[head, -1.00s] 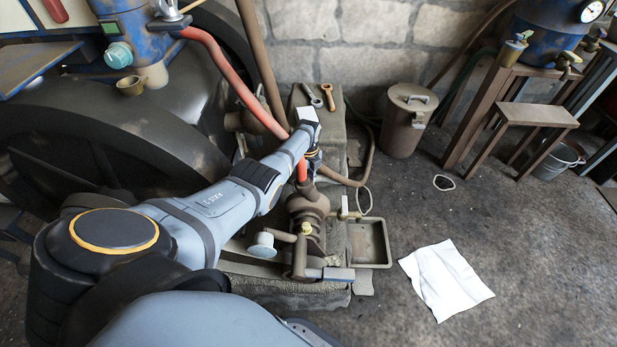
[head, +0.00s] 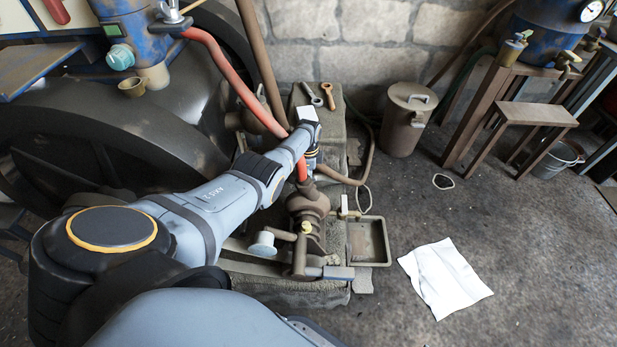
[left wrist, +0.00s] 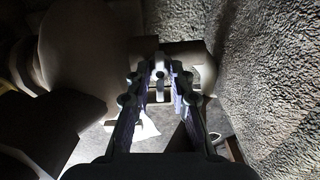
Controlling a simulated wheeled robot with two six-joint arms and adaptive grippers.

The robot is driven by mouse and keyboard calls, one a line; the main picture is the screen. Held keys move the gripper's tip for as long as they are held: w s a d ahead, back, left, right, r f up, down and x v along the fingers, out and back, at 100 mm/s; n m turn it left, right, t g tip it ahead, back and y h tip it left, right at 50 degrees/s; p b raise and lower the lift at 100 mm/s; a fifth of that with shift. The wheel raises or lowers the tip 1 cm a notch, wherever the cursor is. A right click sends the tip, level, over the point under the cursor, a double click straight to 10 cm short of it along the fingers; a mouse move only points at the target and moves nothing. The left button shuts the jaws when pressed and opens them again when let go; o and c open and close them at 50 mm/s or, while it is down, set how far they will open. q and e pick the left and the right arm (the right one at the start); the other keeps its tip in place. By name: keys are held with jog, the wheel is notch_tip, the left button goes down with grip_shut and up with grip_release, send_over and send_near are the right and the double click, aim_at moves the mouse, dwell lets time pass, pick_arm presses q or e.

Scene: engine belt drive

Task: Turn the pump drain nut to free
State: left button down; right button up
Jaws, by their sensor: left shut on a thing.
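The brown pump (head: 308,208) stands on a stone block, with a red hose running into its top. My left arm reaches over from the left. Its gripper (head: 314,160) is mostly hidden behind my own wrist, at the far side of the pump. In the left wrist view the two fingers of my left gripper (left wrist: 160,78) come together on a small part between their tips, which appears to be the pump drain nut (left wrist: 160,90). The nut is largely covered by the fingers and its turn angle cannot be read. My right gripper is not in view.
A shallow metal tray (head: 383,262) sits right of the pump. A lidded can (head: 408,118) stands at the wall.

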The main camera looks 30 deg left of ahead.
pick_arm(q)
jog(key=shift+n, duration=0.3)
dwell(0.4)
jog(key=c, duration=1.2)
grip_release()
jog(key=shift+o, duration=0.2)
jog(key=shift+f, duration=0.1)
jog(key=shift+d, duration=0.1)
